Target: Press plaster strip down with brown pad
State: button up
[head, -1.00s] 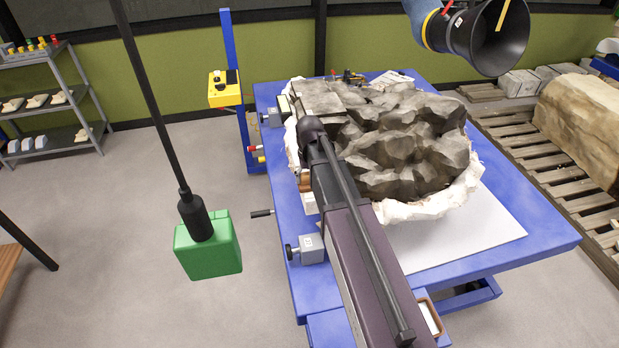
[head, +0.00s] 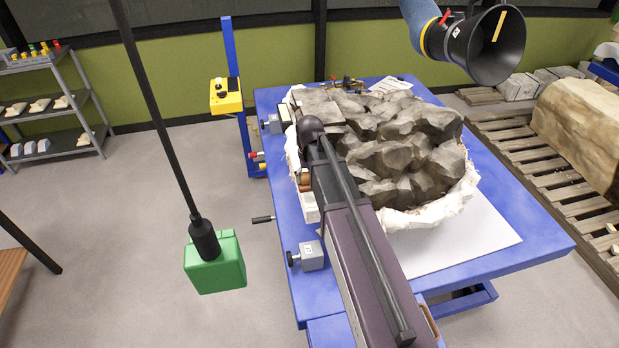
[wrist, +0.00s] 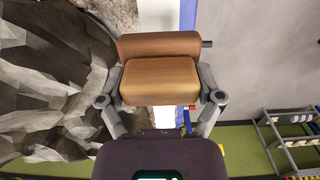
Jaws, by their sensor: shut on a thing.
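My gripper (wrist: 162,72) is shut on the brown pad (wrist: 160,82), which has a wooden block face and a rounded brown part along its far side. In the head view my arm hides most of the gripper; a small brown piece (head: 304,177) shows at the rock's left side. The grey rock (head: 400,145) sits in a white plaster jacket (head: 430,215) on the blue table (head: 535,225). A pale strip-like piece (head: 309,209) shows at the jacket's left edge beside my arm. I cannot tell whether the pad touches the plaster.
Grey clamps (head: 308,256) stand on the table's left edge. A black extraction hood (head: 485,45) hangs above the back right. A yellow control box (head: 226,95) is on a blue post.

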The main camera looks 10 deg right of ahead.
jog(key=shift+r+p, duration=0.95)
jog(key=shift+r, duration=0.25)
jog(key=shift+f, duration=0.2)
